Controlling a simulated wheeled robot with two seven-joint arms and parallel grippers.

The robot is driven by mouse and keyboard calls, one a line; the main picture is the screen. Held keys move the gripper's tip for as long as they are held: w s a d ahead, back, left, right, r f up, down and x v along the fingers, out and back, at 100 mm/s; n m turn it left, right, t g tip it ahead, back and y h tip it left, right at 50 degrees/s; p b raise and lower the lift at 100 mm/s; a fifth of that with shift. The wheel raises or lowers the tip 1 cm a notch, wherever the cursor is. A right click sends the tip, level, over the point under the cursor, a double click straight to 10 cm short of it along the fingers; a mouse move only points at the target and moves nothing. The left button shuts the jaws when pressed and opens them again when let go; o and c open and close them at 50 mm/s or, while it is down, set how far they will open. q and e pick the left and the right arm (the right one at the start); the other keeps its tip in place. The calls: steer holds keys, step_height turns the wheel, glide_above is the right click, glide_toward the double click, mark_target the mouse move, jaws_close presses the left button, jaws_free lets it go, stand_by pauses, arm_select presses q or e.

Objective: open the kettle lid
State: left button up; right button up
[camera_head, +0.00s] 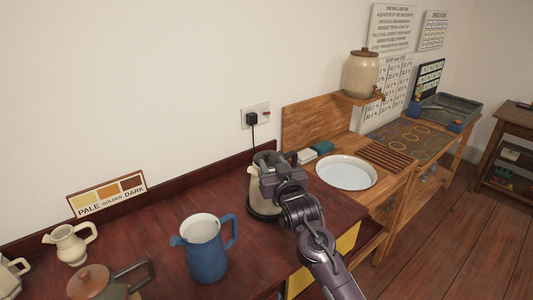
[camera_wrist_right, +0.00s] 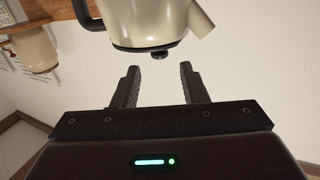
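The cream kettle (camera_head: 254,190) stands on the dark red counter (camera_head: 165,215) near the wall, largely hidden behind my right gripper (camera_head: 268,163) in the head view. In the right wrist view the kettle (camera_wrist_right: 155,20) appears upside down at the top. Its dark lid rim (camera_wrist_right: 143,47) and small black knob (camera_wrist_right: 160,57) face the fingers, and the lid looks shut. My right gripper (camera_wrist_right: 159,84) is open and empty, its fingers apart on either side of the knob's line, with a visible gap to it. My left gripper is not in view.
A blue jug (camera_head: 205,250) stands left of the kettle, and a cream jug (camera_head: 69,244) and brown lidded pot (camera_head: 97,283) farther left. A plugged socket (camera_head: 254,116) is on the wall behind. A white basin (camera_head: 346,172) lies to the right.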

mark_target(268, 155)
steer(key=shift+p+x, duration=0.5)
steer(key=shift+x, duration=2.9)
jaws_close()
